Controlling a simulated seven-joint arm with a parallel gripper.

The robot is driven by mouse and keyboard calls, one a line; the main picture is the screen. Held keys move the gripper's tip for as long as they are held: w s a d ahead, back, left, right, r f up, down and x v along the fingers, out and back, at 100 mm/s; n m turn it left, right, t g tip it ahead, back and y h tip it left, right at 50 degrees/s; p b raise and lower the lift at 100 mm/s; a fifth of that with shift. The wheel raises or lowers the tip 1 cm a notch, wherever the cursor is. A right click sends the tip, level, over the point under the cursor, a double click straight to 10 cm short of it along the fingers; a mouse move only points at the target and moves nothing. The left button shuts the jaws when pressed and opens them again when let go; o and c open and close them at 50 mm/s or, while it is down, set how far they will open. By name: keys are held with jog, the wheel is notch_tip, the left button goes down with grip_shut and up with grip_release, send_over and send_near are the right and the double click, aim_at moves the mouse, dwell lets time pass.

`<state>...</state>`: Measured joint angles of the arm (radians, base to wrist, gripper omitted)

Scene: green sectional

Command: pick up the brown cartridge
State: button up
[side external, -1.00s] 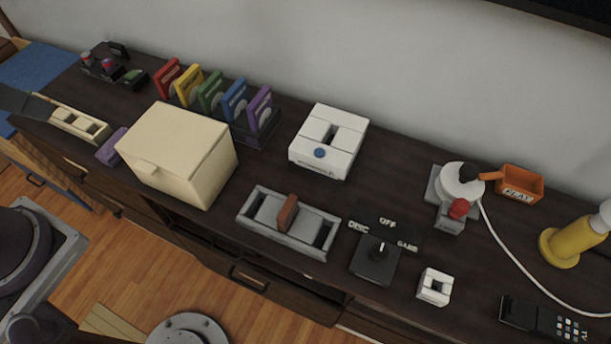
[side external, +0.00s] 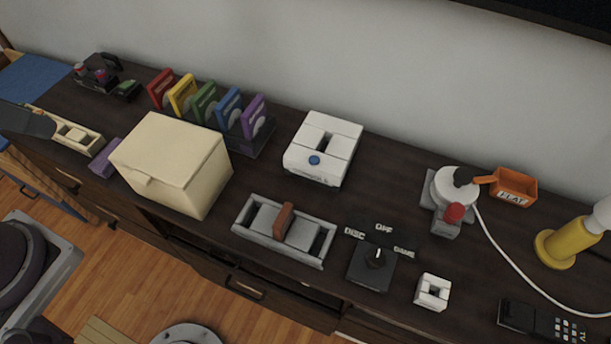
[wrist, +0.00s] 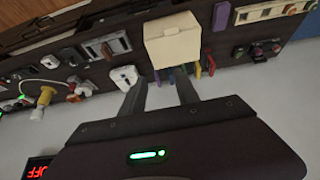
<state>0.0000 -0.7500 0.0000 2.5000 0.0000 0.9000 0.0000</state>
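The brown cartridge (side external: 284,221) stands upright in the middle of a grey slotted holder (side external: 322,246) near the front edge of the dark cabinet top. In the wrist view, the cartridge (wrist: 106,50) is small and up and left of my gripper. My gripper (wrist: 160,82) is open, with two dark fingers spread and nothing between them. It is well apart from the cartridge. In the side external view, a dark shape enters at the left edge; I cannot tell whether it is my gripper.
A cream box (side external: 172,163) stands left of the holder, with coloured cartridges (side external: 205,104) in a rack behind. A white console (side external: 323,148) is behind the holder. A black switch (side external: 372,265) and small white block (side external: 432,291) are right of it. An orange tray (side external: 514,187) is farther right.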

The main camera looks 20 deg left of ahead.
jog(key=o, duration=0.9)
jog(key=shift+c, duration=0.2)
jog(key=w+f+m+g+y, duration=0.2)
jog(key=w+f+m, duration=0.25)
jog(key=w, duration=0.45)
jog(key=m+g+h, duration=0.4)
jog(key=m+h, duration=0.3)
jog(key=m, duration=0.7)
send_over(282, 215)
jog(key=a, duration=0.2)
notch_tip(282, 215, down, 22)
jog(key=shift+n+y, duration=0.25)
jog(key=shift+y, duration=0.05)
jog(key=x, duration=0.6)
jog(key=shift+w+f, duration=0.15)
jog(key=shift+f, duration=0.3)
